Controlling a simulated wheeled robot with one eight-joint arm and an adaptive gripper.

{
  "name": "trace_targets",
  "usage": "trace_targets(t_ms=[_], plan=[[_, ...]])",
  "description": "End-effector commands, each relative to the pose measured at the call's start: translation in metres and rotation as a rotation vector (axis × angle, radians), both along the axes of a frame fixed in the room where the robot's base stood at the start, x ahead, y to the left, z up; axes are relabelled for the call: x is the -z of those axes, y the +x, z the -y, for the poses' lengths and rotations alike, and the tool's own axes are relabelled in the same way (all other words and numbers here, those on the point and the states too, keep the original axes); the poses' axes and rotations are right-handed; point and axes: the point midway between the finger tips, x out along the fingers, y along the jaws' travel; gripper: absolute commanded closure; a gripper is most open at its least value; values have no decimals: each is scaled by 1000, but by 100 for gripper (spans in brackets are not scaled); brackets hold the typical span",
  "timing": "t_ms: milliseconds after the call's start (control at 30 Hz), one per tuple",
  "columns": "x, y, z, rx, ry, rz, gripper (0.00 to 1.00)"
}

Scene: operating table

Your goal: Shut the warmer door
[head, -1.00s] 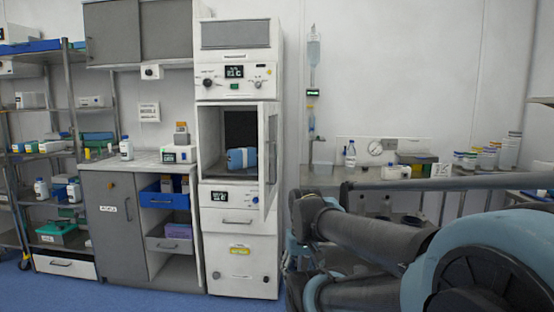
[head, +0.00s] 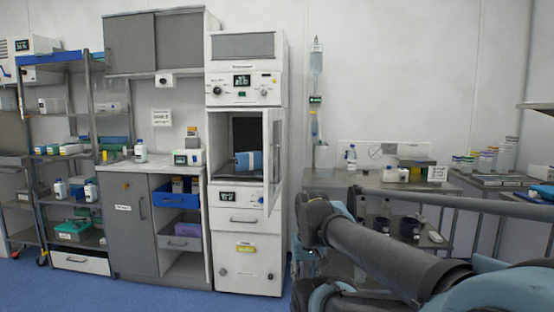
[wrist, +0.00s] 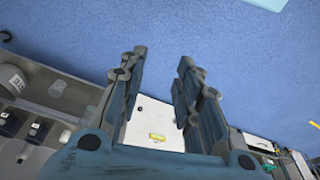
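The white warmer (head: 247,232) stands left of centre in the head view. Its framed door (head: 274,170) is hinged on the right side and stands open, swung outward. A blue bundle (head: 243,161) lies inside the dark chamber. In the wrist view, my gripper (wrist: 163,57) has its two fingers spread apart with nothing between them. Beyond the fingers is the warmer's white lower front with its yellow label (wrist: 157,137). The door cannot be made out in the wrist view. In the head view my arm is at the lower right, apart from the door in the picture.
A grey cabinet (head: 133,228) with a worktop and open drawers adjoins the warmer on the left. A metal shelf rack (head: 88,148) stands farther left. A side counter (head: 375,181) with bottles and boxes is at the right. The blue floor before the warmer is clear.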

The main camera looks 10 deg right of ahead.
Motion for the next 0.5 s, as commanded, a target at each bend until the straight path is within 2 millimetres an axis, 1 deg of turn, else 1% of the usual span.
trace_targets(t_ms=[33, 67, 100, 167, 200, 267, 300, 367, 500], plan=[[-9, 5, -1, 30, 16, -4, 89], [-16, 9, -2, 59, 30, -9, 95], [-25, 15, -3, 102, 54, -18, 100], [-43, 26, -6, 181, 96, -34, 100], [-56, 34, -8, 241, 128, -45, 100], [-77, 47, -10, 332, 177, -66, 100], [-90, 56, -11, 391, 208, -80, 100], [-109, 71, -13, 480, 256, -103, 100], [-154, 105, -13, 685, 365, -162, 100]])
